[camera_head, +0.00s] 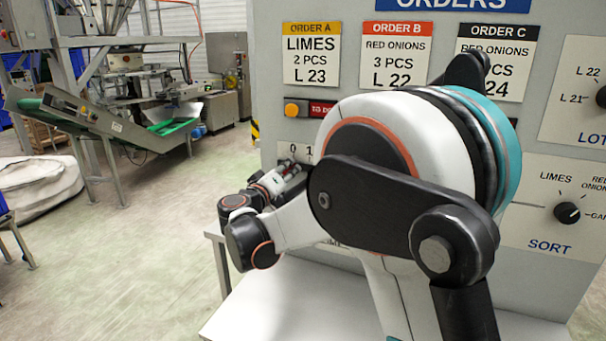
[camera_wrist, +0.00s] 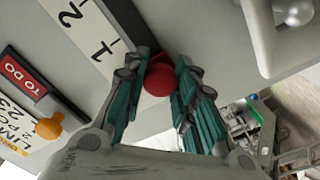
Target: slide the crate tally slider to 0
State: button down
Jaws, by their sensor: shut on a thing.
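The crate tally slider's red knob (camera_wrist: 157,79) shows between the fingers of my gripper (camera_wrist: 162,68) in the wrist view. The fingers are shut on it from both sides. The tally scale (camera_wrist: 92,35) shows a 2 and a 1; the knob is beyond the 1, on the side away from the 2. The spot where a 0 would be is hidden behind a finger there. In the head view, my gripper (camera_head: 296,172) is at the panel just below the 0 on the scale (camera_head: 293,149). The knob and most of the scale are hidden by my arm.
The grey order panel (camera_head: 268,80) carries order cards, an orange button (camera_head: 292,109) beside a red TO DO label, and a SORT dial (camera_head: 567,212) at right. A white ledge (camera_head: 270,305) sticks out below. Open floor lies to the left, with a conveyor machine (camera_head: 100,115) behind.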

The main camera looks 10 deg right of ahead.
jog(key=shift+w+a, duration=0.1)
jog(key=shift+a, duration=0.05)
jog(key=c, duration=1.3)
grip_release()
jog(key=shift+w+a, duration=0.1)
jog(key=shift+a, duration=0.05)
jog(key=v, duration=1.2)
